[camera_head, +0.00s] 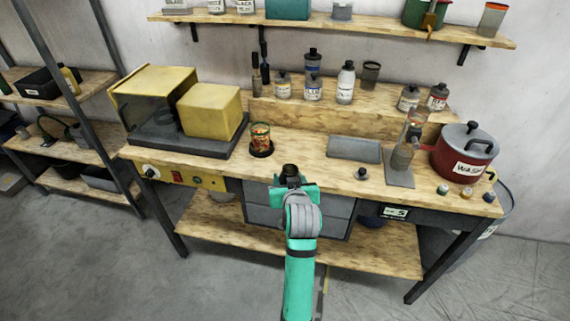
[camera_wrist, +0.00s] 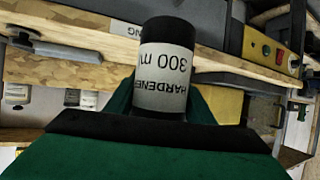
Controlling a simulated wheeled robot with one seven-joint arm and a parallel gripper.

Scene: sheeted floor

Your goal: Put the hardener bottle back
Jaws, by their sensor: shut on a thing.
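My gripper (camera_head: 292,184) is shut on the hardener bottle (camera_head: 290,171), in front of the bench's front edge near its middle. In the head view only the bottle's dark top shows above the jaws; the arm and gripper hide the rest. In the wrist view the hardener bottle (camera_wrist: 166,70) has a black cap and a white label reading HARDENER 300 m, upside down in the picture. The dark green jaws (camera_wrist: 150,135) hide its lower part.

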